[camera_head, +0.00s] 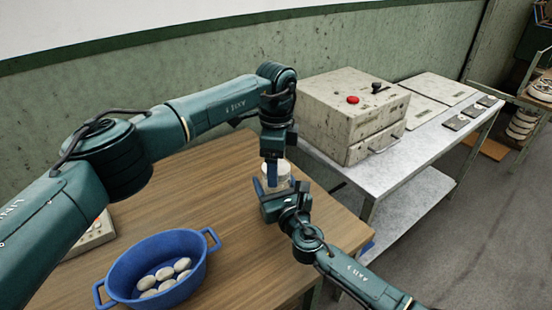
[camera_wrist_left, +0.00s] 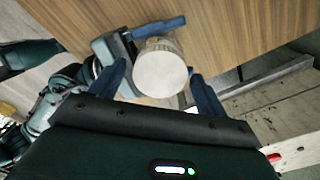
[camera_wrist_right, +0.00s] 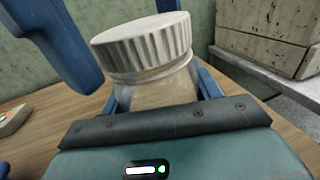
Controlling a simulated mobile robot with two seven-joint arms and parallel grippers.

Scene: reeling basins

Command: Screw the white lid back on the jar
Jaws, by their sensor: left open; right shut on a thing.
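The jar (camera_wrist_right: 165,88) is a squat clear container with pale contents, near the right end of the wooden table. The white ribbed lid (camera_wrist_right: 143,42) sits over its mouth; I cannot tell how tightly. The lid's flat top (camera_wrist_left: 160,73) faces the left wrist camera. My right gripper (camera_head: 277,196) is shut around the jar's body. My left gripper (camera_head: 272,172) points down from above, open, with its fingers on either side of the lid and gaps showing in the left wrist view. Much of the jar is hidden by the grippers in the head view.
A blue two-handled basin (camera_head: 129,258) with several white cocoons stands at the front of the wooden table (camera_head: 225,225). A pale control box (camera_head: 92,238) is behind the left arm. A machine with a red button (camera_head: 345,110) stands on the grey bench (camera_head: 425,150) at right.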

